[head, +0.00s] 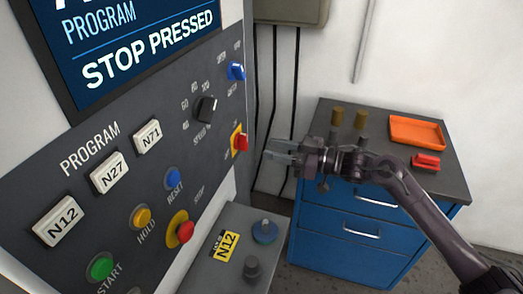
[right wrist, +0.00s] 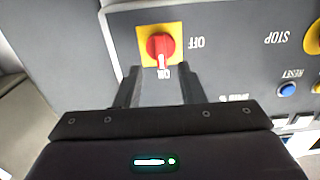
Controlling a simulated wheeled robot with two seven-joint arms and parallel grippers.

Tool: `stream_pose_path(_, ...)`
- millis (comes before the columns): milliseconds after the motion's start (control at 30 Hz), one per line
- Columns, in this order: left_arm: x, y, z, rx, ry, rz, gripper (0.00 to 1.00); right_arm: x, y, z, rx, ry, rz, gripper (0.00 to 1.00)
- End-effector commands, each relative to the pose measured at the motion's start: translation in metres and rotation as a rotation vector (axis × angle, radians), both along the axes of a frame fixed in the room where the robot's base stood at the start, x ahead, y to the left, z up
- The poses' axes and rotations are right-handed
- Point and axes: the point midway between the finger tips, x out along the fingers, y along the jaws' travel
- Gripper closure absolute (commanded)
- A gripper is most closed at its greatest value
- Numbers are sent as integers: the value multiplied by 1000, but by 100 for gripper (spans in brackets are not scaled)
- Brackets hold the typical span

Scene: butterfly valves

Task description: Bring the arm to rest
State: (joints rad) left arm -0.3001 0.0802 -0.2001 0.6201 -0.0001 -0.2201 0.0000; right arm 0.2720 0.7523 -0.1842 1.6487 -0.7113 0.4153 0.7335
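My right arm reaches in from the lower right of the head view. Its gripper (head: 268,152) is level, empty and pointing left at the control panel (head: 120,215). In the right wrist view the two fingers (right wrist: 157,88) stand apart with a clear gap. Beyond the gap is a red rotary switch (right wrist: 160,47) on a yellow plate, marked ON and OFF. The same red switch (head: 240,142) shows at the panel's right edge in the head view, just left of the fingertips. I see no contact. My left gripper is not in view.
A blue drawer cabinet (head: 350,225) stands below and behind the right arm, with an orange tray (head: 417,131), a red object (head: 426,161) and small cylinders on top. A grey ledge (head: 225,270) holds a yellow N12 tag. The screen (head: 140,40) reads STOP PRESSED.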

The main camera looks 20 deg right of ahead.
Motion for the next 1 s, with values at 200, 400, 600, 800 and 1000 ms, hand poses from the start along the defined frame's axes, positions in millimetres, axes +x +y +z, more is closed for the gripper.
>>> stream_pose_path(200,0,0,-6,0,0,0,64,-9,-12,-1,-2,1,2,65)
stream_pose_path(400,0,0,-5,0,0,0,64,-9,-12,1,-1,1,2,65)
stream_pose_path(600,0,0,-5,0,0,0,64,-9,-12,0,-1,1,1,65)
stream_pose_path(800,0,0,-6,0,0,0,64,-11,7,-24,-58,6,-82,65)
stream_pose_path(1000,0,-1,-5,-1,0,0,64,-27,32,-76,-233,75,-343,65)
